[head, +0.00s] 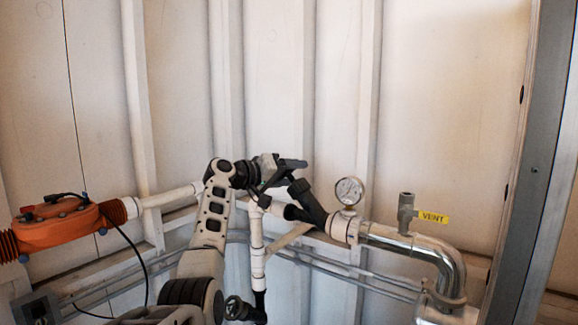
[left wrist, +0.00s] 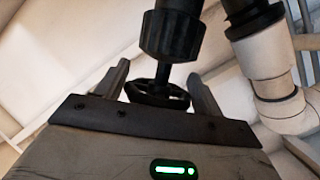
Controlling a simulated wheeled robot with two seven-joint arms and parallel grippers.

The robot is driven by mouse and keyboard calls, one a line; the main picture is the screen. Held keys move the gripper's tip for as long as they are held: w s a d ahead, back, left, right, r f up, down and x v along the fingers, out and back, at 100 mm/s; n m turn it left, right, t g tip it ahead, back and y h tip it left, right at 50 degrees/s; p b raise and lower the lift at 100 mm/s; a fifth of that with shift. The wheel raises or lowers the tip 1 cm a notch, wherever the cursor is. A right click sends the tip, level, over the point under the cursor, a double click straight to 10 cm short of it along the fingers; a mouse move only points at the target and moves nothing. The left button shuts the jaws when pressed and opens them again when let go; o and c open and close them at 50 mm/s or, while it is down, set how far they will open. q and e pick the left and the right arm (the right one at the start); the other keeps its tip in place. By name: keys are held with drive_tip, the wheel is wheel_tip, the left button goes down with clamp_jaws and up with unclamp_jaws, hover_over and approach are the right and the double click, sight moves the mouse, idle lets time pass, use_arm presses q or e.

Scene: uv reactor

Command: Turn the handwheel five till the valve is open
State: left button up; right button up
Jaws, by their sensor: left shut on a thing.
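The black handwheel (left wrist: 157,94) sits between the two fingers of my left gripper (left wrist: 158,82) in the left wrist view, on a stem below a black ribbed collar (left wrist: 172,35). In the head view my left gripper (head: 283,165) is at the upper end of a slanted black valve body (head: 308,202) on the pipe run. It is shut on the handwheel there. The gripper hides most of the wheel in the head view. I see no number or open mark on the valve. My right gripper is not in view.
A pressure gauge (head: 349,191) and a grey vent valve with a yellow VENT label (head: 433,218) stand to the right. A shiny pipe elbow (head: 447,262) bends down there. An orange unit (head: 60,223) is at left. Another black handwheel (head: 236,307) is low, close to my arm.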

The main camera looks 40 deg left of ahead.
use_arm(q)
drive_tip(key=n+y+p, duration=0.1)
drive_tip(key=n+g+y+p, duration=0.1)
drive_tip(key=y+p, duration=0.1)
drive_tip(key=shift+r+g+p, duration=0.3)
drive_tip(key=shift+f+n+g+y+p, duration=0.1)
drive_tip(key=shift+n+g+y+p, duration=0.5)
drive_tip(key=shift+n, duration=0.2)
drive_tip(key=shift+f+n+g+y, duration=0.1)
drive_tip(key=shift+n+g+y, duration=0.5)
drive_tip(key=shift+n+g, duration=0.15)
drive_tip(key=shift+n+g+y, duration=0.8)
drive_tip(key=shift+n+g, duration=0.05)
drive_tip(key=shift+g, duration=0.4)
drive_tip(key=shift+n+g+y, duration=0.5)
drive_tip(key=shift+n+g, duration=0.3)
drive_tip(key=shift+g, duration=0.4)
drive_tip(key=shift+f+n+g, duration=0.15)
drive_tip(key=shift+n+g, duration=0.55)
drive_tip(key=shift+g, duration=0.5)
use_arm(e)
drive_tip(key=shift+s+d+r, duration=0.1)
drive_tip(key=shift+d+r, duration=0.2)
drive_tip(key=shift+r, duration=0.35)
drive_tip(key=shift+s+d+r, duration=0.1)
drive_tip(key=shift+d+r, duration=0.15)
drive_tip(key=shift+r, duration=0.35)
